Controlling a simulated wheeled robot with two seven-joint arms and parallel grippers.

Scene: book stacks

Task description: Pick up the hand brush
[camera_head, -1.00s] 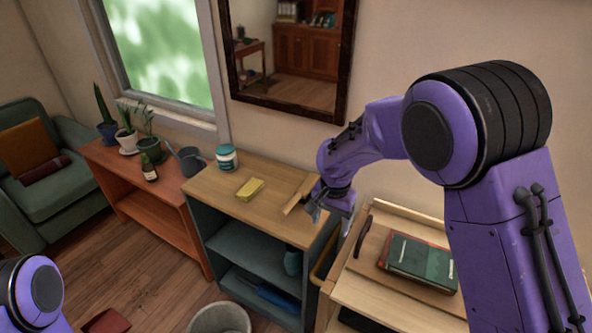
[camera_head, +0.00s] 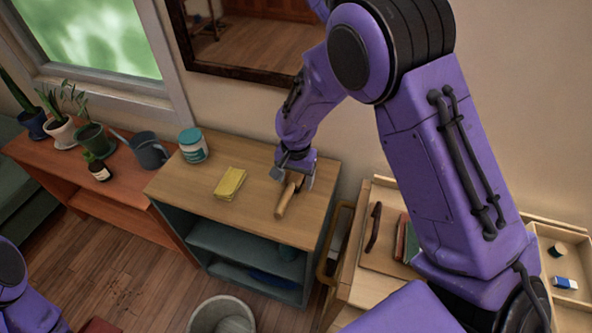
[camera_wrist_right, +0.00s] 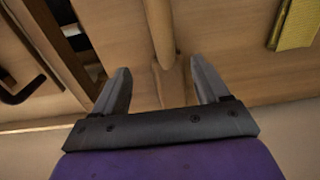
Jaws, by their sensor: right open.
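The hand brush (camera_head: 287,197) lies on the wooden top of the low shelf unit, its pale wooden handle pointing toward the front edge. My right gripper (camera_head: 294,174) is over the brush's rear end and partly hides it. In the right wrist view the brush handle (camera_wrist_right: 161,30) runs between the two open fingers of my right gripper (camera_wrist_right: 161,85), with gaps on both sides. Whether the fingers reach down beside it is hard to tell. My left arm shows at the lower left, but its gripper is out of view.
A yellow cloth (camera_head: 230,184) and a teal-lidded jar (camera_head: 193,146) stand left of the brush on the shelf top (camera_head: 185,185). A watering can (camera_head: 150,152) and plants are further left. A wooden cart (camera_head: 365,275) with a book is at right. A bin (camera_head: 222,315) stands on the floor.

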